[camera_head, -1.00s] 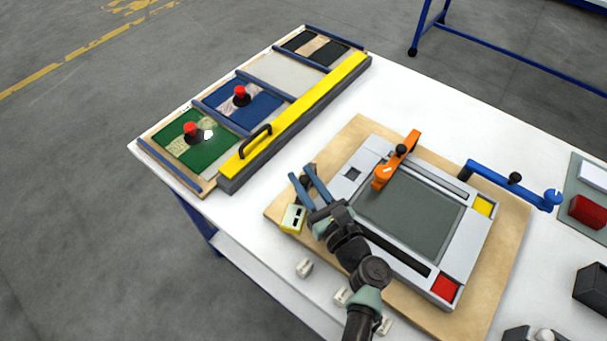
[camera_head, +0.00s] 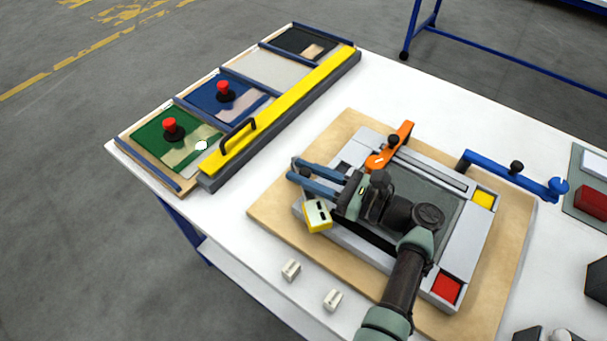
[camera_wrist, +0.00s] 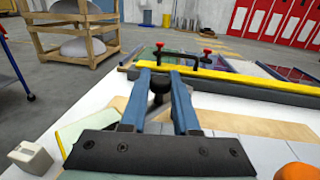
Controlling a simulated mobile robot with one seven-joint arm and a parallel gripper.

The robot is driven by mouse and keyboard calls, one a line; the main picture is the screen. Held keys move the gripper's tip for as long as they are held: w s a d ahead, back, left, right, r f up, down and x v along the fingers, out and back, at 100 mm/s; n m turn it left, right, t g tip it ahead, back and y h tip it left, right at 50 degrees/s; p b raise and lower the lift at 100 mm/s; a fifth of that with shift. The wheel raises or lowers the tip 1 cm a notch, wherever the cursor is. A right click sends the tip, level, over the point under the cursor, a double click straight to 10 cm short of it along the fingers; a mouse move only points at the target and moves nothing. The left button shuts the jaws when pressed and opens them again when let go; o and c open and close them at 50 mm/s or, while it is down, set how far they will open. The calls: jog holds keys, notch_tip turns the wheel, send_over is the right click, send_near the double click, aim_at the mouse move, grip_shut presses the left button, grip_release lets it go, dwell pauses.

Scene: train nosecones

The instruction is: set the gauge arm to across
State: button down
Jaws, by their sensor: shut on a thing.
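My gripper (camera_head: 294,170) has two blue fingers and sits over the left corner of the grey frame (camera_head: 458,240). In the wrist view the fingers are shut on a black knob (camera_wrist: 159,84). What the knob is fixed to is mostly hidden by my gripper, so I cannot tell for sure that it is the gauge arm. An orange arm (camera_head: 404,132) with a black knob lies across the frame's far edge. A blue arm (camera_head: 535,184) with another black knob sticks out to the right.
A yellow rail (camera_head: 290,105) with a black handle runs beside panels with red buttons (camera_head: 170,126). A yellow block (camera_head: 317,214) is close below my gripper. Small white blocks (camera_head: 290,270) lie on the front table edge. Yellow (camera_head: 483,198) and red (camera_head: 446,290) squares mark frame corners.

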dwell(0.3)
jog(key=c, duration=0.7)
grip_release()
jog(key=b+v, duration=0.1)
jog(key=v, duration=1.2)
